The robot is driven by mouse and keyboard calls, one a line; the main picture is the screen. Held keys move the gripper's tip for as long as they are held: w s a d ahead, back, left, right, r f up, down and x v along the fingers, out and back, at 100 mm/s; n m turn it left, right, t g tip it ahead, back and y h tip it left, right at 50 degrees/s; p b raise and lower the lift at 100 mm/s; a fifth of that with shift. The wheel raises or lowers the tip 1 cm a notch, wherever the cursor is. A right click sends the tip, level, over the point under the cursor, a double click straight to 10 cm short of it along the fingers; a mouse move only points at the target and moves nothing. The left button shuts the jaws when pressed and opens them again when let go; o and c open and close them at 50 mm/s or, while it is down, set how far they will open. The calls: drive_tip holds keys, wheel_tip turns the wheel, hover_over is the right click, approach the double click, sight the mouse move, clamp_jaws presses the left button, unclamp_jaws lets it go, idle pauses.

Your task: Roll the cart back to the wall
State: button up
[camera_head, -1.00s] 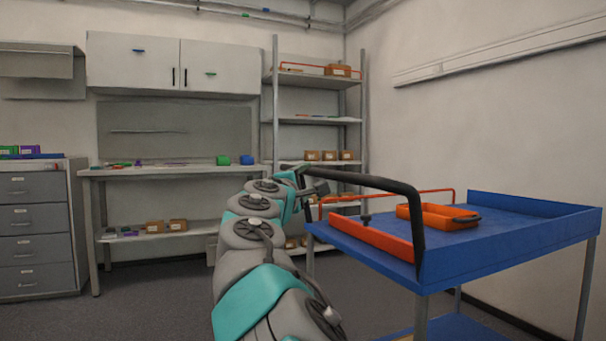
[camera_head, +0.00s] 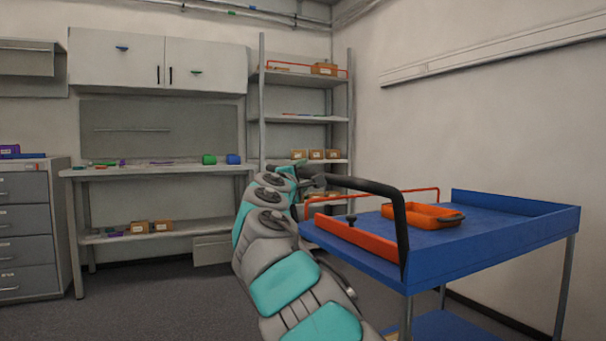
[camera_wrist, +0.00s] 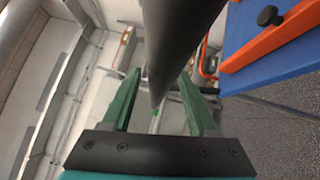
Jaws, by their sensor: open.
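The cart (camera_head: 440,258) is blue with a raised rim and a lower shelf, and stands at the right near the right wall (camera_head: 480,110). Its black handle (camera_head: 402,215) arches up at the near left end. My gripper (camera_head: 318,182) is at the far left end of the handle in the head view. In the wrist view my gripper (camera_wrist: 158,100) is open, with its two green fingers on either side of the black handle bar (camera_wrist: 180,40). Contact between fingers and bar cannot be told.
An orange tray (camera_head: 425,214) lies on the cart top beside an orange-red strip (camera_head: 355,238). A metal shelf rack (camera_head: 300,118) stands in the back corner. A workbench (camera_head: 160,170) and a drawer cabinet (camera_head: 28,230) are at left. The floor (camera_head: 150,300) at left is clear.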

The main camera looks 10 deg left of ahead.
drive_tip(key=shift+w, duration=0.1)
drive_tip(key=shift+c, duration=0.3)
clamp_jaws()
idle(1.2)
